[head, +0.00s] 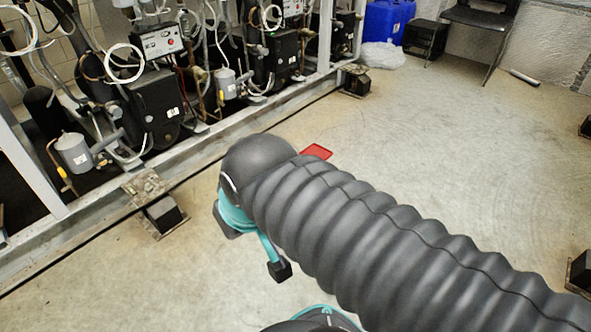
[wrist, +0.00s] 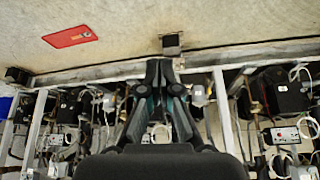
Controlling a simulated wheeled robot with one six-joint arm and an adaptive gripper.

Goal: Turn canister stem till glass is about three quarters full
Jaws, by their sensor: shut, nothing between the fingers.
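A grey canister (head: 75,152) stands in the rack at the left of the head view, with a yellow-tipped fitting beside it. Another grey canister (head: 226,84) stands further back along the rack. In the wrist view, a pale canister (wrist: 199,95) shows to the right of the fingers. I cannot tell which canister the task means, and no stem or glass level can be made out. My gripper (wrist: 159,68) is shut and empty, its fingertips together in front of the rack's rail. In the head view my sleeved arm hides most of it.
The rack's metal base rail (head: 190,165) runs along the floor on block feet. A flat red object (head: 317,151) lies on open floor; it also shows in the wrist view (wrist: 71,37).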

